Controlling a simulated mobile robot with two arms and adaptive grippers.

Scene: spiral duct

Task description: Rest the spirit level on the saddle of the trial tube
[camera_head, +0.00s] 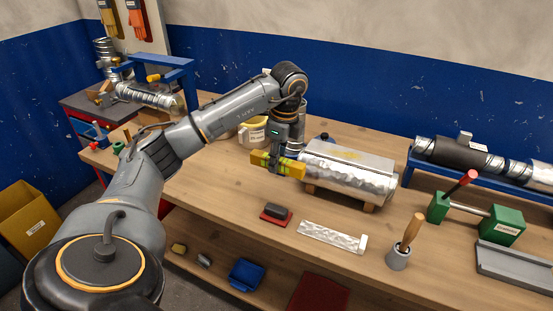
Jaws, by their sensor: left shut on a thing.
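My left gripper (279,161) is shut on the yellow spirit level (293,168). It holds the level roughly flat, just left of the trial tube's left end. The trial tube (345,180) is a shiny silver cylinder lying on a low wooden cradle (368,207) on the bench. A flat, dull metal strip, which looks like the saddle (352,156), lies along the tube's top. The level's right end comes close to the tube; I cannot tell whether they touch. My right gripper is not in view.
A red-based block (276,213), a silver strip (333,236) and a wooden-handled tool in a cup (400,253) lie in front of the tube. A green clamp-like device (498,225) stands to the right. A pale yellow jug (252,132) stands behind my gripper. Blue racks carry ducts at both sides.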

